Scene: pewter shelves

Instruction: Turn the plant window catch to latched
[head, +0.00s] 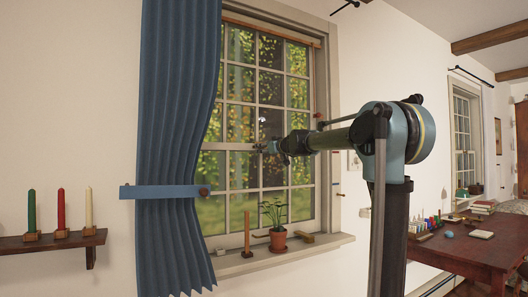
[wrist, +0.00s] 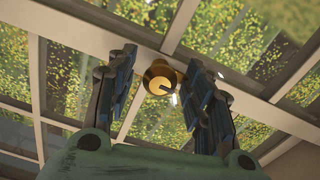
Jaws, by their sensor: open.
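The window catch (wrist: 159,79) is a round brass piece with a dark slot or lever line, on the window's meeting rail in the wrist view. My gripper (wrist: 165,75) is open, with one dark finger on each side of the catch. The fingers look apart from the brass. In the head view my gripper (head: 262,147) is at the middle of the window (head: 241,115), in front of the rail. The catch is too small or hidden there to make out. I cannot tell whether it is latched.
A potted plant (head: 277,239) and a brown candle (head: 247,234) stand on the sill (head: 225,268) below my arm. A blue curtain (head: 178,120) hangs left of the window. A shelf with three candles (head: 45,241) is at far left. A desk (head: 470,250) stands right.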

